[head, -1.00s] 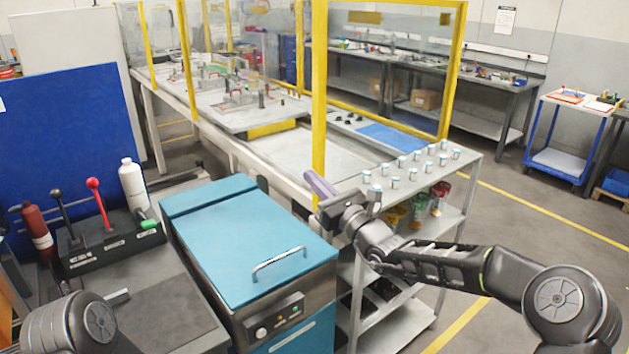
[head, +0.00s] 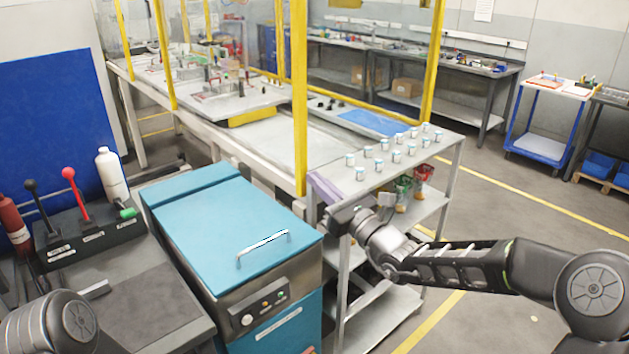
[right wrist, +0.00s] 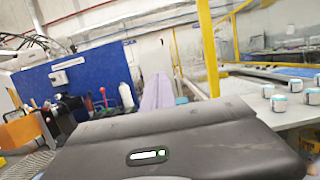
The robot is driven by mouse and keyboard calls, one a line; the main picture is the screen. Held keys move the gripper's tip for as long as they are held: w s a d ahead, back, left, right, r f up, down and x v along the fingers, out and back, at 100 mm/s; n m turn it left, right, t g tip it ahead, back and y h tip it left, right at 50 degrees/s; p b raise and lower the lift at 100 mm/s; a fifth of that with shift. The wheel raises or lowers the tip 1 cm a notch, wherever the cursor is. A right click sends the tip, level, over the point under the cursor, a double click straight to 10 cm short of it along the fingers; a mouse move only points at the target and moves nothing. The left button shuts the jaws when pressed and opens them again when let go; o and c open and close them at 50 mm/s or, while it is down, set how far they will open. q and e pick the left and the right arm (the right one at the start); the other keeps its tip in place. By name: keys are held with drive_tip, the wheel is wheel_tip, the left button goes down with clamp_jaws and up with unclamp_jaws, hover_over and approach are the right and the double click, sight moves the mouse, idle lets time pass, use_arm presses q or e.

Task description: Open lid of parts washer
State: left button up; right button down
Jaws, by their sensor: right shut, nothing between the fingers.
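The parts washer (head: 285,285) is a steel box with a teal front panel, left of centre in the head view. Its teal lid (head: 205,225) lies flat and closed, with a metal bar handle (head: 263,244) near the front edge. My right gripper (head: 322,186) is shut and empty, with purple fingers. It is beyond the lid's right edge, by the shelf rack, apart from the handle. The purple fingers also show in the right wrist view (right wrist: 157,92); the washer does not show there. My left gripper is out of view; only part of my left arm shows at lower left.
A metal shelf rack (head: 437,148) with several small jars stands right of the washer, close to my right gripper. A bench with a lever box (head: 92,236) and a white bottle (head: 111,175) is at left. Yellow guard posts (head: 299,100) rise behind. Floor at right is clear.

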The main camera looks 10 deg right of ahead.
drive_tip(key=s+a+f+n+g+h, duration=0.1)
drive_tip(key=s+f+n+g, duration=0.4)
drive_tip(key=f, duration=0.7)
drive_tip(key=s+a+f+n+g+h, duration=0.15)
drive_tip(key=s+f+n+g, duration=0.25)
drive_tip(key=s+f, duration=0.5)
drive_tip(key=s+a+f+n+g+h, duration=0.15)
drive_tip(key=s+f+n+g, duration=0.25)
drive_tip(key=f, duration=1)
drive_tip(key=s+d+f+n+g+h, duration=0.2)
drive_tip(key=s+d+f+n+h, duration=0.2)
drive_tip(key=s+f+n, duration=0.65)
drive_tip(key=s+a+f+n+g, duration=0.2)
drive_tip(key=s+f+n, duration=0.2)
drive_tip(key=s, duration=0.9)
drive_tip(key=shift+s+f, duration=0.2)
drive_tip(key=shift+f, duration=0.5)
